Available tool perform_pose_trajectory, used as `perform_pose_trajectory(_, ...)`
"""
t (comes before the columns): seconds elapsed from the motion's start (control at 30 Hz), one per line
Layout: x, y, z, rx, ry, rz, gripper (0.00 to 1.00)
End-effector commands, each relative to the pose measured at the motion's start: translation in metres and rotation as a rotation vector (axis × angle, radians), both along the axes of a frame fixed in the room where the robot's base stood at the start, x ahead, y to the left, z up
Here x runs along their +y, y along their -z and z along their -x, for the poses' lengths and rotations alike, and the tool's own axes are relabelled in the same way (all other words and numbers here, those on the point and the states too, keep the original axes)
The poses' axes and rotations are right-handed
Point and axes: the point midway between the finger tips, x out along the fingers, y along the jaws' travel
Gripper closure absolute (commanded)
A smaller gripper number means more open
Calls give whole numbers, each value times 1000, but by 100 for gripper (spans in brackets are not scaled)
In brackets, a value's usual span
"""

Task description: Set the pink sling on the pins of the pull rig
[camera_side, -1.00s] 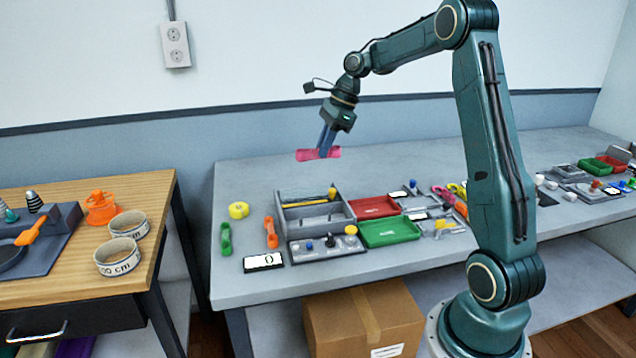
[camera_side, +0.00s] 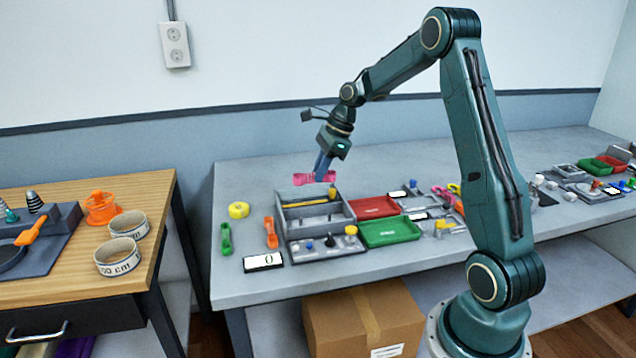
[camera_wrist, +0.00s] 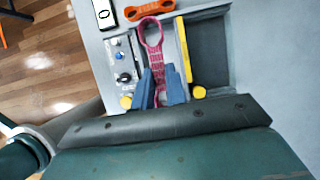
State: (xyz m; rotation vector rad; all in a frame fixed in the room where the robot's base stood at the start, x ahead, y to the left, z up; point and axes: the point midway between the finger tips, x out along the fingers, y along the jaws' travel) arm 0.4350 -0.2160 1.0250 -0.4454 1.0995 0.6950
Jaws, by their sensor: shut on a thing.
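The pink sling (camera_side: 315,178) is a flat strap with a looped end. My gripper (camera_side: 322,174) is shut on it and holds it in the air, in the side view over the back of a grey open box. In the wrist view the sling (camera_wrist: 154,36) runs between the blue fingers of my gripper (camera_wrist: 160,90), its ring-shaped end pointing up the picture. The grey box (camera_side: 348,217) has compartments and a yellow bar (camera_wrist: 183,50). A grey panel with knobs (camera_side: 325,247) stands in front of it. I cannot make out which parts are the rig's pins.
A display card (camera_side: 263,262) reads 0. An orange strap (camera_side: 271,232), a green strap (camera_side: 226,239) and a yellow roll (camera_side: 239,210) lie left of the box. Red (camera_side: 375,207) and green (camera_side: 390,232) trays stand right of it. The bench behind is clear.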

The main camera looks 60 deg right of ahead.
Motion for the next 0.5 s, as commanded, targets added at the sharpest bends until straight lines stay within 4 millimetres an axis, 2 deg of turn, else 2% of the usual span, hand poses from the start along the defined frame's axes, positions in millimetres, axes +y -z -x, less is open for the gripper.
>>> perform_pose_trajectory(0.03,2,14,0,4,-1,-3,100)
perform_pose_trajectory(0.2,4,48,2,9,-2,8,100)
perform_pose_trajectory(0.33,5,60,4,9,-4,18,100)
perform_pose_trajectory(0.5,4,63,4,8,-5,20,100)
